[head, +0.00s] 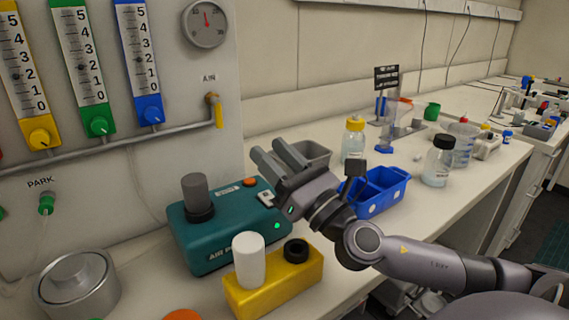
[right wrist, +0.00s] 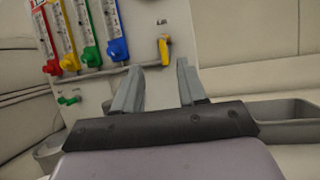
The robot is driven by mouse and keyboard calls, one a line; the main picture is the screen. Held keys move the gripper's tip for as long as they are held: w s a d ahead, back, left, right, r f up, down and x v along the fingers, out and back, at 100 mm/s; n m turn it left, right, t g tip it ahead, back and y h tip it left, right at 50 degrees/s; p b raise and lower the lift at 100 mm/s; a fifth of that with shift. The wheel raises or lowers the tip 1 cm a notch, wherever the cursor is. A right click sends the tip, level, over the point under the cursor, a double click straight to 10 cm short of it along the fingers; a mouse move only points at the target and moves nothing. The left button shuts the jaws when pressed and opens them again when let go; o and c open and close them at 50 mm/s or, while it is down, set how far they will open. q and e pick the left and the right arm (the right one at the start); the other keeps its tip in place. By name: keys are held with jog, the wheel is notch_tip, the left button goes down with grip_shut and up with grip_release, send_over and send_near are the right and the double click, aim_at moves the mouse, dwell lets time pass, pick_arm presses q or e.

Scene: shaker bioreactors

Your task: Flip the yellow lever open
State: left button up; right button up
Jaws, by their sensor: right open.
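The yellow lever (head: 215,109) is on the wall panel at the end of the grey pipe, below the AIR label. Its handle hangs down. It also shows in the right wrist view (right wrist: 164,50), ahead of and between my fingers, apart from them. My right gripper (head: 272,158) is in the head view, above the teal air pump and to the lower right of the lever. Its two fingers (right wrist: 160,85) are spread and empty. My left gripper is not in view.
Below stand the teal pump (head: 225,240) and a yellow block (head: 295,285) with a white cylinder (head: 249,262). A blue tray (head: 385,190), a grey bin (head: 318,153) and a yellow-capped bottle (head: 353,142) are near my right gripper. Flowmeters (head: 78,65) hang left of the lever.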

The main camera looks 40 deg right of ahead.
jog(key=shift+s+d, duration=0.15)
jog(key=shift+s, duration=1)
